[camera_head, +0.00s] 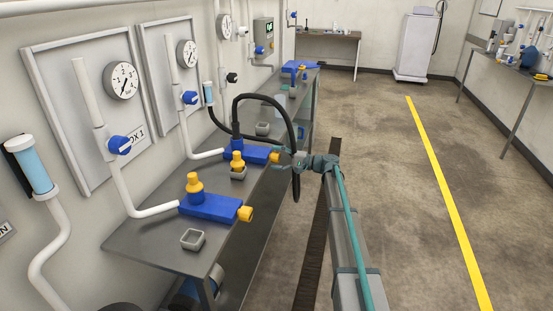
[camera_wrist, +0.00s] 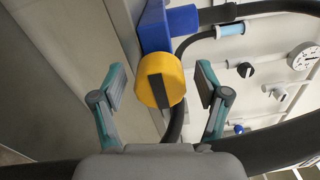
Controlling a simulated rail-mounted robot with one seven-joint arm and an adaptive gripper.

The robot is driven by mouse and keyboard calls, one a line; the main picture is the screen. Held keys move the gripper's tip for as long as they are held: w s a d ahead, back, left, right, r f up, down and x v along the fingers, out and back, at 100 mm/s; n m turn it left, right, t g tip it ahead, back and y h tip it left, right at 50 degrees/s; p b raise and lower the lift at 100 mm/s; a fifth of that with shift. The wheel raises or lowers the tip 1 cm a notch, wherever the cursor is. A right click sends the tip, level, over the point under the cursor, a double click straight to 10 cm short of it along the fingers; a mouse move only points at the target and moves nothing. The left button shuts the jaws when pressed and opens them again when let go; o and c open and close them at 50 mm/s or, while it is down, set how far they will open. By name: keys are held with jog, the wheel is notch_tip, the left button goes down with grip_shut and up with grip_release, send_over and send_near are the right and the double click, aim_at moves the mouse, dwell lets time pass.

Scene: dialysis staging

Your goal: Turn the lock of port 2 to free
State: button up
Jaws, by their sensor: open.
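My gripper (camera_wrist: 161,88) is open, with one finger on each side of a yellow lock knob (camera_wrist: 150,82) and visible gaps on both sides. The knob has a dark bar across its face, running nearly up and down in the wrist view. It sits on the end of a blue block (camera_wrist: 172,27). In the head view, my gripper (camera_head: 281,162) is at the bench edge by the right end of the farther blue block (camera_head: 256,153), at its yellow knob (camera_head: 274,157). I cannot read a port number on this block.
A nearer blue block (camera_head: 208,206) with yellow parts sits on the grey bench (camera_head: 140,244). A black hose (camera_head: 270,98) arches over the farther block and hangs near my wrist. Small grey trays (camera_head: 193,239) stand on the bench. The floor to the right is clear.

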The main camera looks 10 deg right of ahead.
jog(key=v, duration=1.2)
